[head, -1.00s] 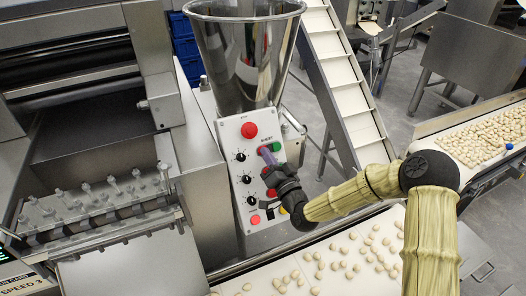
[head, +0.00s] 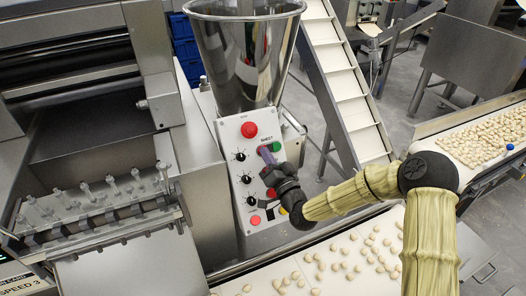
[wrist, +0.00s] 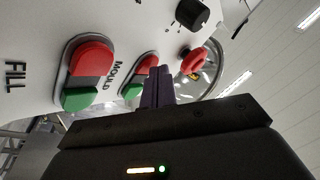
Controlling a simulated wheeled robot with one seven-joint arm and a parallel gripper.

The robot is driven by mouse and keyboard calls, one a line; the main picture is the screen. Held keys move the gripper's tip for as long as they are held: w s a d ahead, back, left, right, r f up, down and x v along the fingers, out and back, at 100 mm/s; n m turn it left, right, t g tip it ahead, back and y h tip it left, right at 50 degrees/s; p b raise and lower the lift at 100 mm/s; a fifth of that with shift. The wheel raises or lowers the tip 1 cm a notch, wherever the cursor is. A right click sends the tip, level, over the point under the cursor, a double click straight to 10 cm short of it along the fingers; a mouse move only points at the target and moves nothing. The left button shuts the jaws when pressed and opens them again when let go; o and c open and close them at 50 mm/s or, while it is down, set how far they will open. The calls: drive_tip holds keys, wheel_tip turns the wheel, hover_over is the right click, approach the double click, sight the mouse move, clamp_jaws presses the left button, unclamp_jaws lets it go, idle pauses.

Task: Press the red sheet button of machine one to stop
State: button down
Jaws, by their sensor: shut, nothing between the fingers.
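The control panel (head: 229,150) of the machine below the steel hopper carries red and green button pairs. The top pair is labelled SHEET in the head view; its green half (head: 275,146) shows, while its red half is largely covered by my fingers. In the wrist view the sheet pair's red half (wrist: 147,62) and green half (wrist: 130,90) are partly behind my fingers. My gripper (head: 264,151) is shut and empty, its purple fingertips (wrist: 159,72) at the sheet pair. I cannot tell whether they touch the red button.
A red mushroom button (head: 249,130) sits above the sheet pair. The MOULD pair (wrist: 86,67) is just beside it in the wrist view. Black knobs (head: 241,157) line the panel's left side. A conveyor (head: 330,262) with pasta pieces runs below my arm.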

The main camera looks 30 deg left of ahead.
drive_tip(key=shift+s+d+r, duration=0.4)
drive_tip(key=shift+s+d, duration=0.05)
drive_tip(key=shift+d, duration=0.1)
idle(0.4)
drive_tip(key=s+d+r, duration=0.1)
drive_tip(key=s+d+r+p, duration=0.1)
drive_tip(key=d, duration=0.1)
drive_tip(key=shift+s+d+r, duration=0.2)
drive_tip(key=shift+s+r, duration=0.1)
drive_tip(key=shift+r, duration=0.05)
idle(0.7)
